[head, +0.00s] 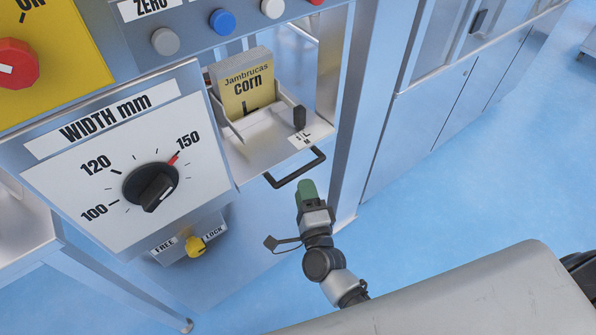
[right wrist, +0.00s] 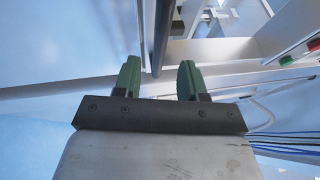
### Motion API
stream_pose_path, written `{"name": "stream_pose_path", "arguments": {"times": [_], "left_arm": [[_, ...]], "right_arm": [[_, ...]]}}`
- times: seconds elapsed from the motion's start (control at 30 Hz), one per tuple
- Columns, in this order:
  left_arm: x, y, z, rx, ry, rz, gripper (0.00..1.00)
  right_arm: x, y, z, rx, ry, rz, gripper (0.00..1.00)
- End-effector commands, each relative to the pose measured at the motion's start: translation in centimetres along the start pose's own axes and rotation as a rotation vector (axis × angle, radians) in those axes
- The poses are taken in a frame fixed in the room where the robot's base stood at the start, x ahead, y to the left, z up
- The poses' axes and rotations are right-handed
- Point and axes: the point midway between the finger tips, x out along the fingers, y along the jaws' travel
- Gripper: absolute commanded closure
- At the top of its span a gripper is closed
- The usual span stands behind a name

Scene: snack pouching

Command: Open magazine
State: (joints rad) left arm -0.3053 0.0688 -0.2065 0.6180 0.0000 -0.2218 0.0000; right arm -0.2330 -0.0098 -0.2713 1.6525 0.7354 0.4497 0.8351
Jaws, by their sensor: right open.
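The magazine is a metal tray (head: 240,160) in the machine front, with a stack of yellow and grey "Jambrucas corn" pouches (head: 247,86) standing in it. A black U-shaped handle (head: 296,167) sticks out from its front edge, and a small black knob (head: 299,117) stands on its right side. My right gripper (head: 306,186) has green fingers and is just below the handle's right end. In the right wrist view its fingers (right wrist: 158,72) are apart, with a dark bar (right wrist: 160,38) ahead of the gap; whether it reaches between them is unclear. My left gripper is out of view.
Above are several coloured buttons and a red knob (head: 14,64).

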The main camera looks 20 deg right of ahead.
Motion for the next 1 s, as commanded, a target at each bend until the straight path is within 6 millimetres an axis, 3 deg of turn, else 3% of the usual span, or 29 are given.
{"name": "stream_pose_path", "arguments": {"times": [0.1,0.3,0.7,0.93,1.0], "left_arm": [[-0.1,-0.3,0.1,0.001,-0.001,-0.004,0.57],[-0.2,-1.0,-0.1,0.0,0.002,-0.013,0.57],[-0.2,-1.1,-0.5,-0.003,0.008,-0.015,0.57],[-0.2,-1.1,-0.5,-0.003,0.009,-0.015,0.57],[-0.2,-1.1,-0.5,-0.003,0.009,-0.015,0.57]], "right_arm": [[2.4,-0.1,0.0,0.0,0.001,-0.002,0.59],[4.9,0.0,0.0,-0.002,-0.001,0.001,0.59],[5.6,0.1,0.0,-0.003,-0.001,0.002,0.59],[5.6,0.1,0.0,-0.003,-0.001,0.002,0.94],[5.6,0.1,0.0,-0.003,-0.001,0.002,1.0]]}}
